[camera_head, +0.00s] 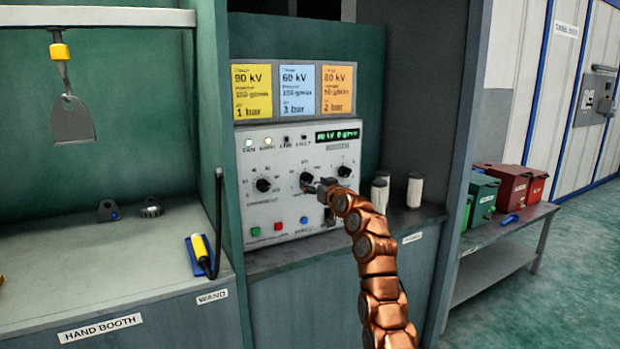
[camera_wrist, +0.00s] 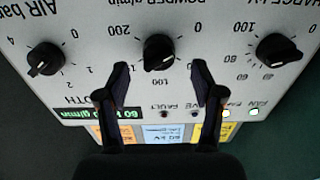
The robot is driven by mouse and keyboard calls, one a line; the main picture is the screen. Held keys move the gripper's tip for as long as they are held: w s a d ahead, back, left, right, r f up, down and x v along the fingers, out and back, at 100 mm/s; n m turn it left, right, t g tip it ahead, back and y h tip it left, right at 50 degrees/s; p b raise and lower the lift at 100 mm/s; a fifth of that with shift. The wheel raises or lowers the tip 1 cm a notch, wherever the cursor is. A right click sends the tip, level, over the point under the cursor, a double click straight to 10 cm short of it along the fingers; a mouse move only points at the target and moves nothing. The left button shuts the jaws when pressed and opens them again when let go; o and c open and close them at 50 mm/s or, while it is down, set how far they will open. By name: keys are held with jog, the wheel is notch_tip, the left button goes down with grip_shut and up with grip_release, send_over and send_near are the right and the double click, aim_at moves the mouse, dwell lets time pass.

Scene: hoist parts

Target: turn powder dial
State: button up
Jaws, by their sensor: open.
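The powder dial (camera_wrist: 158,50) is a round black knob in the middle of the panel's row of three. It also shows in the head view (camera_head: 306,180), left of my gripper (camera_head: 326,187). In the wrist view my gripper (camera_wrist: 161,72) is open, with one black finger on each side of the dial's lower edge and gaps to the knob. Nothing is between the fingers except the panel and the dial. I cannot tell the dial's exact setting. The control panel (camera_head: 270,210) is light grey, with a green-lit display (camera_head: 337,135) at its upper right.
The air dial (camera_wrist: 45,58) and charge dial (camera_wrist: 278,50) flank the powder dial. Yellow, blue and orange cards (camera_head: 299,90) hang above the panel. White cylinders (camera_head: 415,190) stand on the ledge to the right. A yellow-handled wand (camera_head: 200,250) lies on the left bench.

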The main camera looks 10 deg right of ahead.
aim_at(310, 180)
jog(key=shift+w+a+r, duration=0.1)
jog(key=shift+w+a, duration=0.05)
jog(key=shift+w, duration=0.5)
jog(key=shift+w+a+p, duration=0.35)
jog(key=shift+w+p, duration=0.15)
jog(key=shift+w, duration=0.45)
jog(key=shift+w, duration=0.1)
jog(key=c, duration=1.1)
jog(key=shift+c, duration=0.2)
